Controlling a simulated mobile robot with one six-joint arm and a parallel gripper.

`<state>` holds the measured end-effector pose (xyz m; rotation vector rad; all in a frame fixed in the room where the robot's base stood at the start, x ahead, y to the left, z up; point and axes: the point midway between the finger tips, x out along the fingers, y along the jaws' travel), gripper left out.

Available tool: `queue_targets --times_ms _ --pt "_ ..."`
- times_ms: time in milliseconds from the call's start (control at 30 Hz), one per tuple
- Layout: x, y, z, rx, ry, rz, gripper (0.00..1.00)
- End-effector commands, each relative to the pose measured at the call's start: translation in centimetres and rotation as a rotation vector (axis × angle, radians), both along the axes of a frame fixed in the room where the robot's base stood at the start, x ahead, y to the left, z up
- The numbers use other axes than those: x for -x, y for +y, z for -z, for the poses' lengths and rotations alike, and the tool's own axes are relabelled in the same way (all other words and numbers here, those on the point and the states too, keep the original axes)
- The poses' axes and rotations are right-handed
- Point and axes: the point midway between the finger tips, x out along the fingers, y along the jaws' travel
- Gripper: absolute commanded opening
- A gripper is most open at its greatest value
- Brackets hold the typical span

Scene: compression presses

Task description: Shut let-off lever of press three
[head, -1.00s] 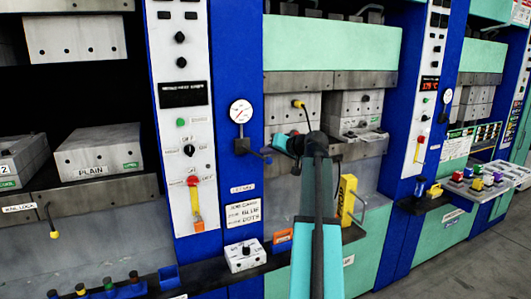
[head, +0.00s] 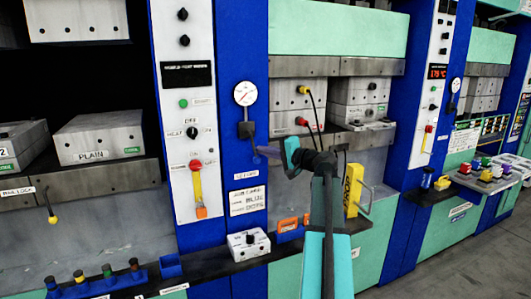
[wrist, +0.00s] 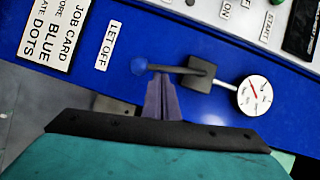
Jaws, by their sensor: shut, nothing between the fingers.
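The let-off lever hangs below a round gauge on a blue column. Its black block (head: 247,130) shows in the head view. In the wrist view its dark rod (wrist: 172,69) runs from the block to a blue ball knob (wrist: 138,66), pointing mostly away from the gauge, towards the LET OFF label (wrist: 108,46). My gripper (head: 262,151) is shut and empty. In the wrist view its purple fingertips (wrist: 159,78) lie at the rod close to the knob; firm contact is hard to judge. In the head view the fingers partly hide the knob.
The gauge (head: 246,93) sits above the lever. A white control panel (head: 190,130) with a red and yellow handle stands left. Red and yellow knobs on hoses (head: 303,121), a yellow block (head: 351,190) and a ledge with a white switch box (head: 248,244) are near my arm.

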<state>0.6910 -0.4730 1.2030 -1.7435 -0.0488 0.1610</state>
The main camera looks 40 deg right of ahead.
Motion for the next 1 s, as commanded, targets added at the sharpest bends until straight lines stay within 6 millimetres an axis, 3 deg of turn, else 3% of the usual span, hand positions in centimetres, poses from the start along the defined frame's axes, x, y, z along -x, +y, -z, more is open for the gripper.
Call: queue_targets --times_ms 167,1000 --pt "-0.2 1.0 0.8 -0.118 -0.038 -0.002 0.0" --pt "-0.6 1.9 0.9 -0.107 -0.034 -0.005 0.0"
